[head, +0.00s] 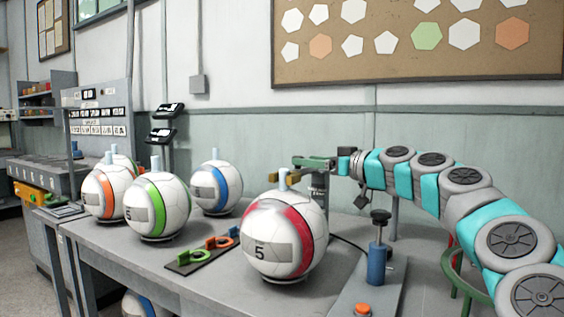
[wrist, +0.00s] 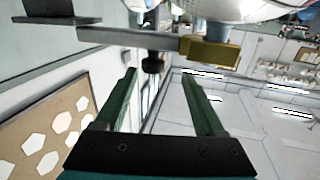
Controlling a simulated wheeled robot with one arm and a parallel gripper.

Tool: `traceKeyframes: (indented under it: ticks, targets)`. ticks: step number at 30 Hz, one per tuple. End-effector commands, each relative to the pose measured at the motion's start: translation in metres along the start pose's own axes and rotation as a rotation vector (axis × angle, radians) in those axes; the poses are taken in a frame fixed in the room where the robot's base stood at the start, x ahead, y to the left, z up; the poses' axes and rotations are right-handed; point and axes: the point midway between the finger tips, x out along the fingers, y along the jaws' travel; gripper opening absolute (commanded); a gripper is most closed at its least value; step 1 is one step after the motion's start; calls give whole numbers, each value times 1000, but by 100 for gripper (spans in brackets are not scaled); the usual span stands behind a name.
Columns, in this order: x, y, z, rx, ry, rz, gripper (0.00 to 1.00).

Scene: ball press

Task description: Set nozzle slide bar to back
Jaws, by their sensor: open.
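The nozzle slide bar, a grey metal bar (wrist: 145,42) with a brass end block (wrist: 208,53), crosses the top of the wrist view. In the head view the brass block (head: 298,160) shows beside the pale blue stem on top of the red-striped ball (head: 290,238). A small black knob (wrist: 153,66) sits by the bar, between my fingertips in the wrist picture. My gripper (wrist: 158,74) is open, its green fingers on either side of the knob. Contact with it cannot be told. In the head view my gripper (head: 320,164) partly hides the bar above its dark post.
Balls with green (head: 157,207), blue (head: 216,187) and orange stripes stand on the left of the grey bench. A tray of coloured clamps (head: 203,252) lies between.

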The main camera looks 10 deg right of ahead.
Motion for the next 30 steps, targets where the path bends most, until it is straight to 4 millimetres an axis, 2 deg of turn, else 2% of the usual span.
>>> traceKeyframes:
  ticks: [3,7,18,24,30]
  targets:
    - [3,12,2,-17,13,19,71]
    - [12,14,2,-22,12,22,71]
    - [62,13,1,-22,11,20,71]
    - [76,14,0,-22,13,20,71]
    - [80,13,1,-21,13,20,71]
